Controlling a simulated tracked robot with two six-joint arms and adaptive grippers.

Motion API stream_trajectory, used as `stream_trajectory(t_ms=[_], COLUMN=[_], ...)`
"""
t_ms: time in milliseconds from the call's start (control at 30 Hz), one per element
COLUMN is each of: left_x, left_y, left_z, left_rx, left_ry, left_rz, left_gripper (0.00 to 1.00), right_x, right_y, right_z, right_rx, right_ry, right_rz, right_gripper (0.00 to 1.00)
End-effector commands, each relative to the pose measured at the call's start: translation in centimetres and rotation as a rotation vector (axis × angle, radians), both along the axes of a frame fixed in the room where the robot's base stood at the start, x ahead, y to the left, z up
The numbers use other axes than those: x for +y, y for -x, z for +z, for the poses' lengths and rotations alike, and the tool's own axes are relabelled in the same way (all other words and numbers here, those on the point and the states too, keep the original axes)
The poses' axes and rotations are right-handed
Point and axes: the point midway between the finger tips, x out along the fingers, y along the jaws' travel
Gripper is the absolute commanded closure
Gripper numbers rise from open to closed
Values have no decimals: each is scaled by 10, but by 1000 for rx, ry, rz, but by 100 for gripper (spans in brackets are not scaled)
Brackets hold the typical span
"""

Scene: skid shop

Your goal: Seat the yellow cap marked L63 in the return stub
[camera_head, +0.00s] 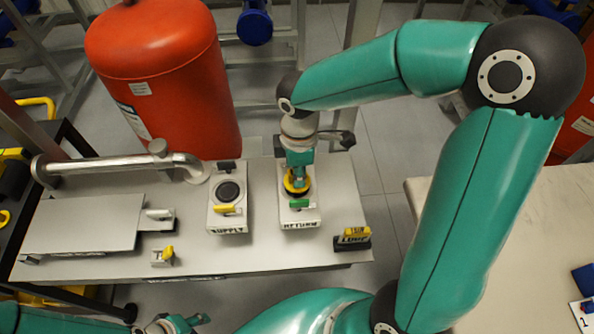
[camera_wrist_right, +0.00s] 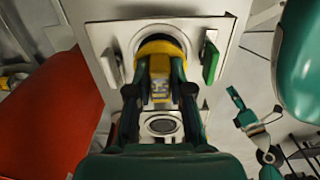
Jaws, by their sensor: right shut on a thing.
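The yellow cap (camera_head: 297,188) is in my right gripper (camera_head: 298,179), at the top of the block with the green lever (camera_head: 299,203). In the right wrist view the cap (camera_wrist_right: 160,47) sits at the round mouth of this block (camera_wrist_right: 101,38), between my right fingertips (camera_wrist_right: 160,78). The fingers cover part of it, and its mark is not clearly readable. I cannot tell how deep it sits. My left gripper (camera_head: 182,324) is at the bottom left of the head view, empty, with its fingers apart, clear of the blocks.
A similar block with a yellow lever (camera_head: 228,209) and dark round top stands to the left. A yellow-and-black block (camera_head: 352,239) lies at the bench's right end. A red tank (camera_head: 165,75) and a metal pipe (camera_head: 110,163) stand behind.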

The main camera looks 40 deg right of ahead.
Motion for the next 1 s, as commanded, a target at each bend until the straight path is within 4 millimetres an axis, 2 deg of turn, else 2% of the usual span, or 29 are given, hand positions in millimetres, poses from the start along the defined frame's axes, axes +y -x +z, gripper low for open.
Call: stream_trajectory(t_ms=[367,1000], left_x=[0,0], left_y=[0,0], left_z=[-1,-12], left_rx=[0,0], left_ry=[0,0], left_rz=[0,0], left_gripper=[60,60], right_x=[0,0], right_y=[0,0], right_z=[-1,-14], right_rx=[0,-1], right_ry=[0,1], right_rz=[1,1], right_gripper=[100,100])
